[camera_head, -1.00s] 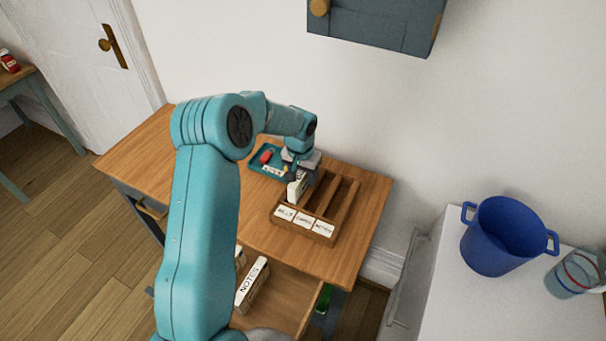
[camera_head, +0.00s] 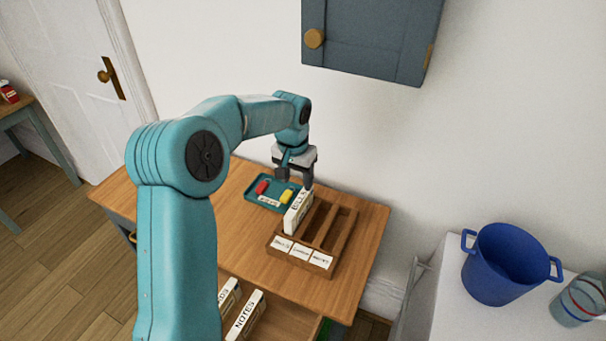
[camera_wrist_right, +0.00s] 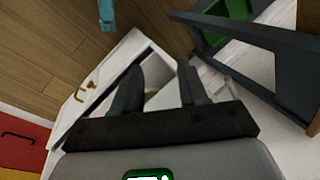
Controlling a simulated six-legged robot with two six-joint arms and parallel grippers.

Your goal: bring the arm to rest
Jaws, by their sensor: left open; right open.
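My left gripper (camera_head: 296,176) is open and points down above the back of the desk, a little above a white block lettered BILLS (camera_head: 297,213). The block stands upright in the left compartment of a wooden sorter (camera_head: 333,252), whose other compartments look empty. The gripper appears clear of the block. In the right wrist view my right gripper (camera_wrist_right: 158,78) is open, with nothing between its fingers.
A teal tray (camera_head: 256,202) with a red and a yellow item lies behind the sorter. White blocks, one lettered NOTES (camera_head: 244,315), lie in the open drawer. A blue cabinet (camera_head: 370,40) hangs above. A blue bucket (camera_head: 503,265) stands at right.

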